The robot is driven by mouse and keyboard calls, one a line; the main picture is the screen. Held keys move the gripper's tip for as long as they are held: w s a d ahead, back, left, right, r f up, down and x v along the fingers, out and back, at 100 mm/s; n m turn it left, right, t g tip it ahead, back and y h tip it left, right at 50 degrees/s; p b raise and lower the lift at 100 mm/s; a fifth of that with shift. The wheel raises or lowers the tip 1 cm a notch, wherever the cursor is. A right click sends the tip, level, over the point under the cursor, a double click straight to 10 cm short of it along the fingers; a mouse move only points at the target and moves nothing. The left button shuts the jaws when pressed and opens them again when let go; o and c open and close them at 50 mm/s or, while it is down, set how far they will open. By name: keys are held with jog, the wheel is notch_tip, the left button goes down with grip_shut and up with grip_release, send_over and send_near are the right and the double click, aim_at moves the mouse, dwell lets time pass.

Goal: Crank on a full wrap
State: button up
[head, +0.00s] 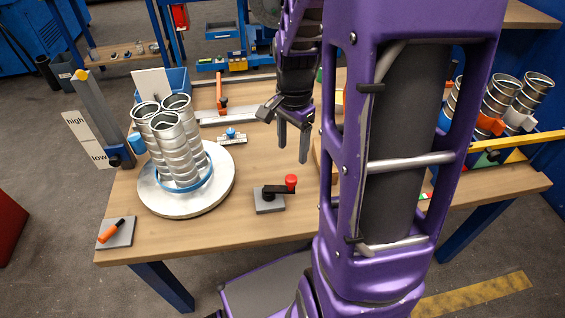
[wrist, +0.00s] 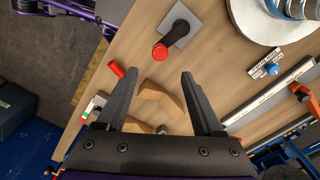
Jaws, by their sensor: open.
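The crank (head: 274,190) has a dark arm with a red knob (head: 291,180) on a grey plate near the table's front edge. It also shows at the top of the wrist view (wrist: 174,35), just beyond my fingertips. My gripper (head: 293,152) is open and empty above the table, up and behind the red knob in the head view; its two fingers flank bare space in the wrist view (wrist: 160,76). A bundle of silver spiral ducts (head: 178,140) stands upright on a white round turntable (head: 152,198), with a blue band (head: 186,187) around its foot.
A lever by a high/low sign (head: 88,140) stands at the left. Tan blocks (wrist: 160,100) lie below my fingers. More ducts (head: 500,98) stand at the right.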

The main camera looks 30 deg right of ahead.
aim_at(291, 177)
notch_tip(291, 177, down, 10)
jog(key=shift+f+b, duration=0.1)
jog(key=shift+b, duration=0.9)
grip_shut()
dwell(0.7)
